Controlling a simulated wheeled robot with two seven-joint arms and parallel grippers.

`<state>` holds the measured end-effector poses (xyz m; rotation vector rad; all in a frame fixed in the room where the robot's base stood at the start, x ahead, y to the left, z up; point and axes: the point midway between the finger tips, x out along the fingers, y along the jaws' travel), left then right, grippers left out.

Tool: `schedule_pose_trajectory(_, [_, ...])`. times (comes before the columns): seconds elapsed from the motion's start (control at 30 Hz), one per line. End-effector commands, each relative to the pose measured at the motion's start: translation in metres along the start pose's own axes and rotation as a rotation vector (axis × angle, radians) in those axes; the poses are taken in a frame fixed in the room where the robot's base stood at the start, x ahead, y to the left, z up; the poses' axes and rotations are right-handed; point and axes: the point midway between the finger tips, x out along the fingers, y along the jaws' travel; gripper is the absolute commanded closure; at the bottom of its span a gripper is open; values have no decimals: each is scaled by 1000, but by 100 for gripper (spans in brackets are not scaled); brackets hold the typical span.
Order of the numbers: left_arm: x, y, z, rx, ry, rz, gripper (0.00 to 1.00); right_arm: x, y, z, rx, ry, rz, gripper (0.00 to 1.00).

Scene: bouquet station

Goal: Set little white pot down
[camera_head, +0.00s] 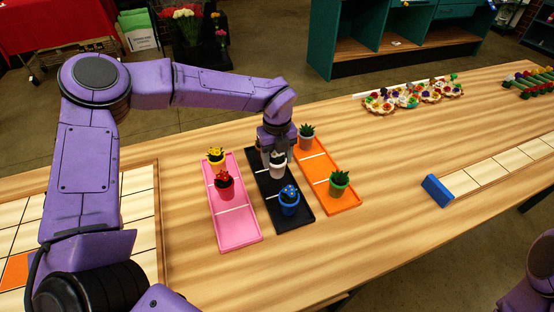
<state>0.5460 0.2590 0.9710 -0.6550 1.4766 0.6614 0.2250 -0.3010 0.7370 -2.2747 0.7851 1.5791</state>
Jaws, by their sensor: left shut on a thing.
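My left gripper (277,152) points down over the black tray (266,187) and is shut on the little white pot (277,170). The pot is upright, at the far half of the black tray, beyond its white divider. The fingers cover its top, and I cannot tell whether its base touches the tray. A blue pot (289,207) with a blue-flowered plant stands in the near half of the same tray. My right gripper is out of view; only a bit of purple arm shows at the lower right.
The pink tray (239,231) at left holds a yellow pot (216,163) and a red pot (225,192). A blue block (437,191) lies farther right. Flower bunches (412,95) lie behind.

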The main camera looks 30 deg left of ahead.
Motion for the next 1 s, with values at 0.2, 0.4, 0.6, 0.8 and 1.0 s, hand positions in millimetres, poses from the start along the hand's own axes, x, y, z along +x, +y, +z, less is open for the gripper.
schedule_pose_trajectory(0.2, [31,-1,4,1,0,1,86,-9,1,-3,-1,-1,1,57])
schedule_pose_trajectory(0.4, [35,-1,4,1,-1,-2,86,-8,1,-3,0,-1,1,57])
schedule_pose_trajectory(0.6, [37,-1,4,1,0,0,22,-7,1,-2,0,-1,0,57])
schedule_pose_trajectory(0.8, [36,-1,4,0,0,0,16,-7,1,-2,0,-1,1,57])
schedule_pose_trajectory(1.0, [29,-1,4,0,-1,-2,16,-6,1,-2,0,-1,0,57])
